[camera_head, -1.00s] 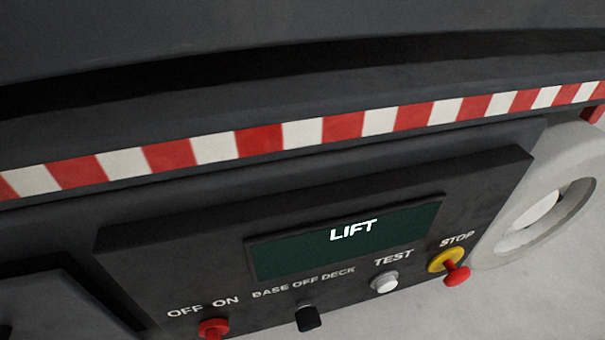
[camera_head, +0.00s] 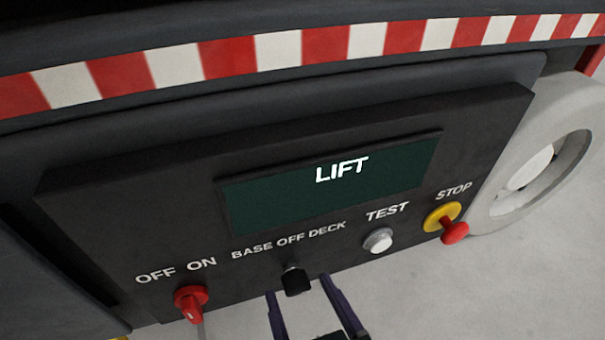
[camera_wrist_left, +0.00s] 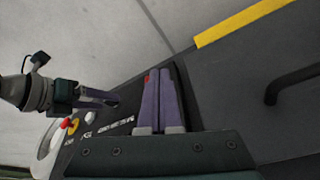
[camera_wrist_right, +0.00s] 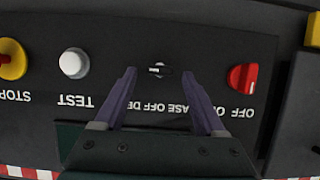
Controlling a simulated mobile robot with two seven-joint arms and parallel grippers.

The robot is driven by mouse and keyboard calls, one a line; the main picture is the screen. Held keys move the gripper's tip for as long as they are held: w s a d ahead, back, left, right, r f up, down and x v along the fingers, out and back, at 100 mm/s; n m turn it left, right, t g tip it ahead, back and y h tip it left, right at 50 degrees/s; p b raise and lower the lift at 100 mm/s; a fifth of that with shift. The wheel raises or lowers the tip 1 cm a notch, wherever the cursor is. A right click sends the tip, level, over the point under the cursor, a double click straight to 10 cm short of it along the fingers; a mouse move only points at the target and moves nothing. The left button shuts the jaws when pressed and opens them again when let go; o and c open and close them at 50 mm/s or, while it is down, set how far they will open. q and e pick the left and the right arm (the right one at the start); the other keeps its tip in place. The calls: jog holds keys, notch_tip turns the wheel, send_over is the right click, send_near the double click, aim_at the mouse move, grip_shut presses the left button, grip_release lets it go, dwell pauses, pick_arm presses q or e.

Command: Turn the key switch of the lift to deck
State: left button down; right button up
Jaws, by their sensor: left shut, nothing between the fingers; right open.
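The key switch (camera_head: 295,281) is a small black knob below the BASE OFF DECK lettering on the dark lift panel (camera_head: 110,215). In the right wrist view the key switch (camera_wrist_right: 160,71) has a short pale mark; I cannot tell which position it points at. My right gripper (camera_head: 299,287) is open, its two purple fingers on either side of the knob. In the right wrist view my right gripper (camera_wrist_right: 159,72) frames the knob, with gaps on both sides. My left gripper (camera_wrist_left: 160,73) is shut and empty, away from the switch, and out of the head view.
A red OFF/ON knob (camera_head: 191,303) is left of the key switch. A white TEST button (camera_head: 378,241) and a red-and-yellow STOP control (camera_head: 447,222) are to its right. A pale ring (camera_head: 478,208) stands beyond the panel. Pale floor (camera_head: 480,295) is clear below.

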jog(key=shift+w, duration=0.2)
jog(key=c, duration=0.4)
grip_shut()
